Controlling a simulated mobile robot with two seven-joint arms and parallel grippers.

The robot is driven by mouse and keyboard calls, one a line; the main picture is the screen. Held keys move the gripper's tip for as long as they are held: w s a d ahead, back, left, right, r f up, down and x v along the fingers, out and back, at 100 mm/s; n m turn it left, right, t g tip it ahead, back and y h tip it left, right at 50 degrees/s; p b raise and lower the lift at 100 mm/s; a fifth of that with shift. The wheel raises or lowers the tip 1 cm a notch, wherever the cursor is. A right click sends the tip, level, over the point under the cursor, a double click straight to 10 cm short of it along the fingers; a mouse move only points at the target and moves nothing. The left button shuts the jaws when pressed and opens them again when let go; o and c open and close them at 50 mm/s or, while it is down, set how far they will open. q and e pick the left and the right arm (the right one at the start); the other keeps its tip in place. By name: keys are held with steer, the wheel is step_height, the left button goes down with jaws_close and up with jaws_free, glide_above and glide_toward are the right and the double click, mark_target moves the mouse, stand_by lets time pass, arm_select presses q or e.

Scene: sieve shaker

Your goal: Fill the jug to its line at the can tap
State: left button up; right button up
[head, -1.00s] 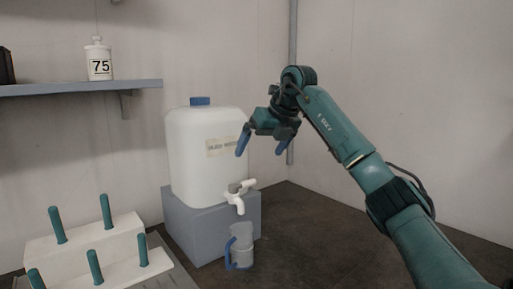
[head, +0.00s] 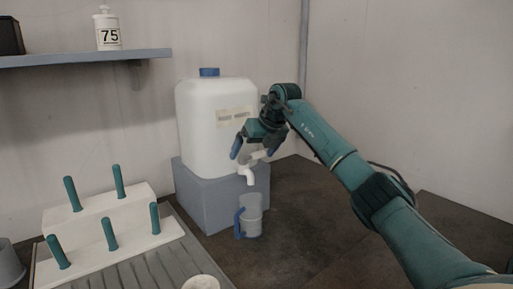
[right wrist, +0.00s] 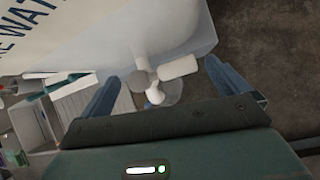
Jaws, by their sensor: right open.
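The white water can (head: 205,130) with a blue cap stands on a grey block. Its white tap (head: 247,174) sticks out low on the front; it also shows in the right wrist view (right wrist: 178,68). The clear jug (head: 254,216) with a blue handle stands upright on the dark bench below the spout; its line and any water cannot be made out. My right gripper (head: 256,150) is open and empty, at the tap lever. In the right wrist view the tap shows between the fingers; contact cannot be told. My left gripper is not in view.
The grey block (head: 215,203) bears the can. A white rack (head: 140,232) with several teal pegs stands at the left. A shelf (head: 90,58) holds a bottle marked 75. The bench right of the jug (head: 315,225) is clear.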

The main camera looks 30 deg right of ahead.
steer(key=shift+c, duration=0.6)
steer(key=c, duration=0.8)
